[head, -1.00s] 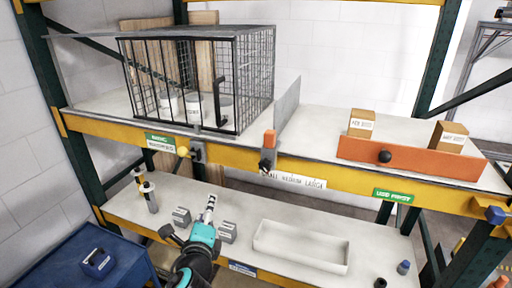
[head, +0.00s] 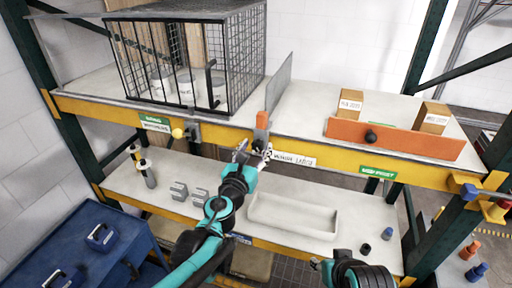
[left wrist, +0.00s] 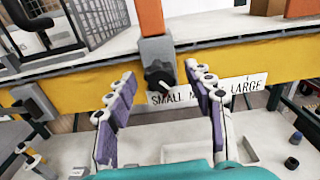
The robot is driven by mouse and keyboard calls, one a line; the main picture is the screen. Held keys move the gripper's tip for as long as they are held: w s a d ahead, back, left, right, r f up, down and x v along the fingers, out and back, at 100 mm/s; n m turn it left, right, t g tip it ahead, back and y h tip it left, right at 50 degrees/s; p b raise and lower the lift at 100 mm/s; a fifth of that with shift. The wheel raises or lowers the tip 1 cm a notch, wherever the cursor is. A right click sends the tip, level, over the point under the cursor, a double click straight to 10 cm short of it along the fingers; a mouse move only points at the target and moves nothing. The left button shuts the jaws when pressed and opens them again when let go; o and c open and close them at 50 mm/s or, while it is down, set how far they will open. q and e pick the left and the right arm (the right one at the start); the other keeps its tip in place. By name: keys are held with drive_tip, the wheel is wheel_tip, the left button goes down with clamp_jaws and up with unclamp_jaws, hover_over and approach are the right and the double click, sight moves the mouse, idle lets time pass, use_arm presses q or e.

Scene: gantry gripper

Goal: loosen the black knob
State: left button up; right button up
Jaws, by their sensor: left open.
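A black knob (left wrist: 158,78) sits on a grey clamp block (left wrist: 156,52) below an upright orange post (left wrist: 150,15), on the yellow shelf beam. In the head view the clamp (head: 260,135) is at the middle of the upper shelf's front, and its knob is partly covered by my left gripper. My left gripper (head: 252,152) is open and empty. In the left wrist view its two fingers (left wrist: 160,80) stand either side of the knob, apart from it. Another round black knob (head: 371,136) is on the orange panel. My right arm shows at the bottom right, its gripper unclear.
A wire cage (head: 190,60) stands on the upper shelf at left. A clear divider (head: 279,82) rises behind the clamp. A white tray (head: 292,215), grey blocks (head: 179,190) and small cylinders (head: 388,233) are on the lower shelf. A yellow knob (head: 177,133) is left of the clamp.

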use_arm(q)
drive_tip(key=shift+w+d, duration=0.1)
drive_tip(key=shift+w, duration=0.1)
drive_tip(key=c, duration=1.2)
drive_tip(key=shift+o, duration=0.2)
